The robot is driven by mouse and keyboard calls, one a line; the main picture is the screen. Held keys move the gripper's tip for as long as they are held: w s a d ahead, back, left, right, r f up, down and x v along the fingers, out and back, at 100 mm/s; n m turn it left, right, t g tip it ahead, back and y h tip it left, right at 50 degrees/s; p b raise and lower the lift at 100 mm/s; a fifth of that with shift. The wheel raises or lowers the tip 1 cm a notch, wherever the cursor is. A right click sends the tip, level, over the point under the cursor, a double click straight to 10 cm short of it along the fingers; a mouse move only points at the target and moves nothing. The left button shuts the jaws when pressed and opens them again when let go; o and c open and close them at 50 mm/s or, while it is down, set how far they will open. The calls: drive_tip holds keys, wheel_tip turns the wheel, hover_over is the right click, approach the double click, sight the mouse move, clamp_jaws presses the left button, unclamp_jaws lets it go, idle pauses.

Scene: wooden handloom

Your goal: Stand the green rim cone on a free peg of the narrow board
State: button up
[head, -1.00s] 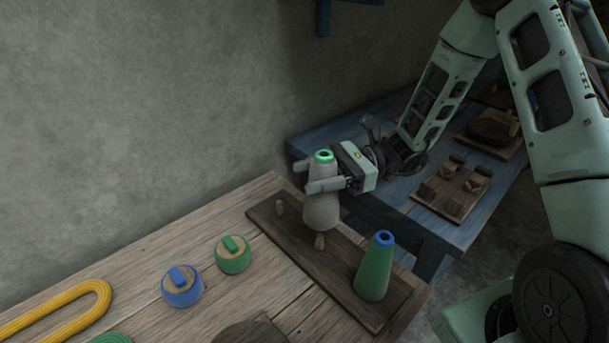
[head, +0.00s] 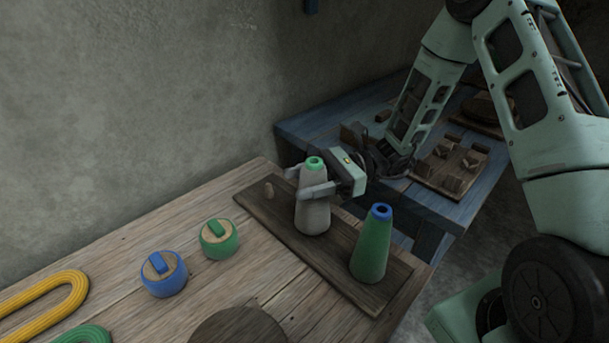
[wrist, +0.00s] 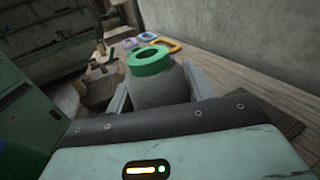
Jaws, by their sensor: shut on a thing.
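The green rim cone (head: 313,210) is a grey cone with a green top ring. It stands upright at the middle of the narrow board (head: 336,262), where a peg showed earlier; that peg is now hidden. My gripper (head: 305,186) is shut on the cone's upper part, coming from the right. In the wrist view the cone (wrist: 158,88) sits between the two fingers. A bare peg (head: 269,190) shows at the board's far left end. A green cone with a blue rim (head: 371,245) stands at the board's near right end.
A blue bench (head: 320,125) with wooden blocks stands behind.

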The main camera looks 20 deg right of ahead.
drive_tip(key=shift+f, duration=0.6)
drive_tip(key=o, duration=1.6)
drive_tip(key=shift+c, duration=0.2)
wheel_tip(320, 180, up, 10)
drive_tip(key=shift+p, duration=0.65)
